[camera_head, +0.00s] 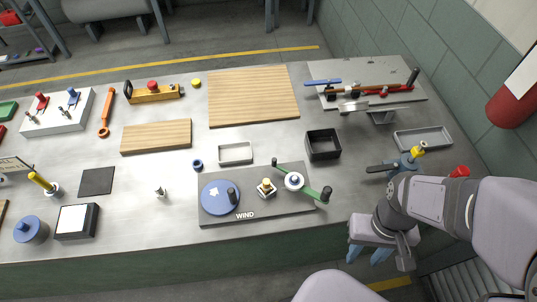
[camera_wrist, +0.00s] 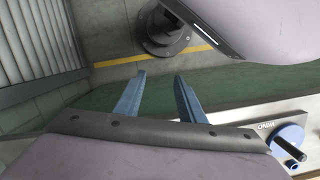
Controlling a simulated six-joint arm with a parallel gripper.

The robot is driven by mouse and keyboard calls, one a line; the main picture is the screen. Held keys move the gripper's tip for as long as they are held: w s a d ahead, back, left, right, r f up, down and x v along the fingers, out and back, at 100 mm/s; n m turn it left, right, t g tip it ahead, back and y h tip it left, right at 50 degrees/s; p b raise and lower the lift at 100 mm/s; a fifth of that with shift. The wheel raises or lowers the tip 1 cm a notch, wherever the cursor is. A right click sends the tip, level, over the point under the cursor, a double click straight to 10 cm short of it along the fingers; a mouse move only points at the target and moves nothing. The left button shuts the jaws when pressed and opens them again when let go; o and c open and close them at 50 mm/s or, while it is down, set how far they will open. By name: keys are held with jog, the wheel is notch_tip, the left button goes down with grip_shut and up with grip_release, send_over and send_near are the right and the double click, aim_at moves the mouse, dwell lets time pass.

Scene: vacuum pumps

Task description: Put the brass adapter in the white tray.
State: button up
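A small brass-coloured piece (camera_head: 266,186) sits on a white block on the dark WIND board; it looks like the brass adapter, but it is too small to be sure. My gripper (camera_head: 368,256) hangs off the front right of the table, apart from both. In the wrist view its two blue fingers (camera_wrist: 160,78) are spread with nothing between them. Neither the brass piece nor the tray shows clearly there.
The WIND board (camera_head: 225,215) carries a blue disc and a green crank arm (camera_head: 312,191). A black open box (camera_head: 323,144) stands right of the tray. A grey tray (camera_head: 423,139) and a blue-and-yellow valve (camera_head: 408,161) are at the right.

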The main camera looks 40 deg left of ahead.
jog(key=s+a+n+p, duration=0.3)
jog(key=a+n, duration=0.6)
jog(key=a, duration=1.1)
notch_tip(320, 180, up, 5)
jog(key=n+t+y+p, duration=0.1)
jog(key=n+t, duration=0.1)
jog(key=n, duration=0.9)
send_over(266, 182)
jog(key=shift+w+a, duration=0.25)
jog(key=shift+a, duration=0.1)
jog(key=n, duration=0.7)
jog(key=shift+s+d, duration=0.15)
jog(key=shift+d, duration=0.15)
jog(key=shift+f, duration=0.2)
jog(key=shift+f+b, duration=3.05)
jog(key=shift+f, duration=0.7)
grip_shut()
